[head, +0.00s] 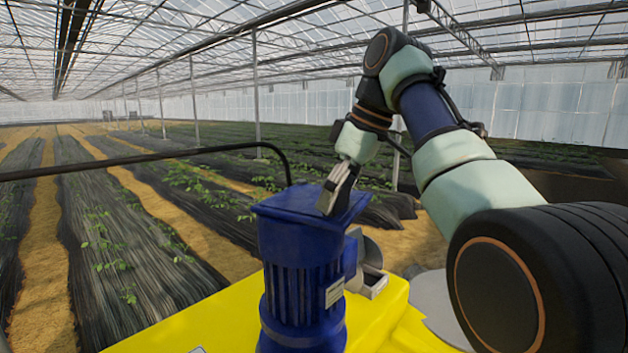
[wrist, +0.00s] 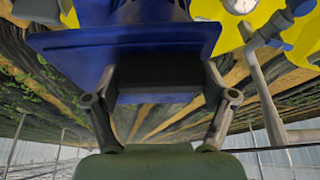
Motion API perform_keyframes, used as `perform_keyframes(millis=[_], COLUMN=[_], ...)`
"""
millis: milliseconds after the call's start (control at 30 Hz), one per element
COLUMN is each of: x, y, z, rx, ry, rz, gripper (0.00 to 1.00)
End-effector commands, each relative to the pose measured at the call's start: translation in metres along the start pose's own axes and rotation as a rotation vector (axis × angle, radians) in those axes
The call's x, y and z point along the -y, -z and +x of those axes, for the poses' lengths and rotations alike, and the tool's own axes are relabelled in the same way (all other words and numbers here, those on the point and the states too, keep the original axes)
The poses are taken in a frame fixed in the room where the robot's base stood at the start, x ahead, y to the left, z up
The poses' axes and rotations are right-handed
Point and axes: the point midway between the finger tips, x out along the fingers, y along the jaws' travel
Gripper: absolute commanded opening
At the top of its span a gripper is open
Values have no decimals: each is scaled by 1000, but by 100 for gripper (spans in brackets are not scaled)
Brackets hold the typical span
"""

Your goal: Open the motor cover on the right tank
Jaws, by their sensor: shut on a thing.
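The blue motor (head: 302,285) stands upright on the yellow tank top (head: 190,322), with a flat, wide blue motor cover (head: 290,204) on its top. My gripper (head: 328,208) reaches down to the cover's right part. In the wrist view, the cover (wrist: 120,42) spans the upper picture. My gripper's two fingers (wrist: 160,80) are on either side of a dark block on the cover and are shut on it. I cannot tell whether the cover is lifted off the motor. The fingertips are partly hidden against the cover.
A black pipe (head: 150,158) runs from the left and bends down behind the motor. A grey metal part (head: 368,265) sits right of the motor. The wrist view shows a round gauge (wrist: 240,6) and grey pipe (wrist: 265,90). Crop rows lie beyond.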

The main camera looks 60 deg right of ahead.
Motion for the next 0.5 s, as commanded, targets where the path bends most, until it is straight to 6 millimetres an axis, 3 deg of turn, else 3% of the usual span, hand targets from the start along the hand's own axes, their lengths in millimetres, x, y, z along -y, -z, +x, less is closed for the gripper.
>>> perform_keyframes(millis=[33,267,300,400,500], x=[-6,-9,-9,-9,-9], y=[-2,-8,-8,-8,-8], z=[-7,-3,-3,-3,-3], rx=[1,-2,-2,-2,-1], ry=[12,22,22,22,23], rz=[-26,-62,-62,-61,-61], gripper=[40,40,85,100,100])
